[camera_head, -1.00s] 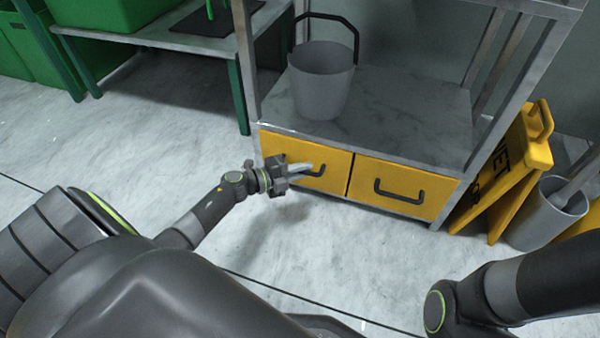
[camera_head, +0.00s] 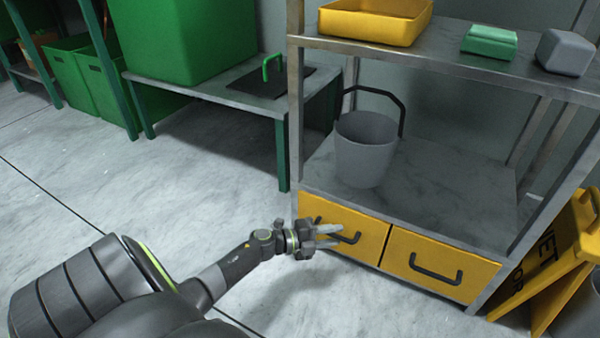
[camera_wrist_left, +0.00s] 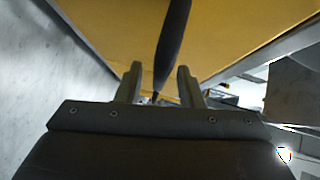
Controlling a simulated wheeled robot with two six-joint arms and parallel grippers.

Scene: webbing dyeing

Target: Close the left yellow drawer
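The left yellow drawer (camera_head: 372,246) sits in the bottom of a grey metal shelf unit, and its front looks flush with the right yellow drawer (camera_head: 430,277). It has a dark bar handle (camera_head: 350,237). My left gripper (camera_head: 332,236) is at this drawer's front, beside the handle. In the left wrist view the two fingers (camera_wrist_left: 158,85) stand apart, with the dark handle (camera_wrist_left: 172,45) between them and the yellow front behind. The fingers do not appear to squeeze the handle. My right gripper is not in view.
A grey bucket (camera_head: 365,150) stands on the shelf above the drawers. A yellow tray (camera_head: 375,28) is on the upper shelf. A green-legged table (camera_head: 225,92) stands at left, and a yellow wet-floor sign (camera_head: 560,255) at right. The floor in front is clear.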

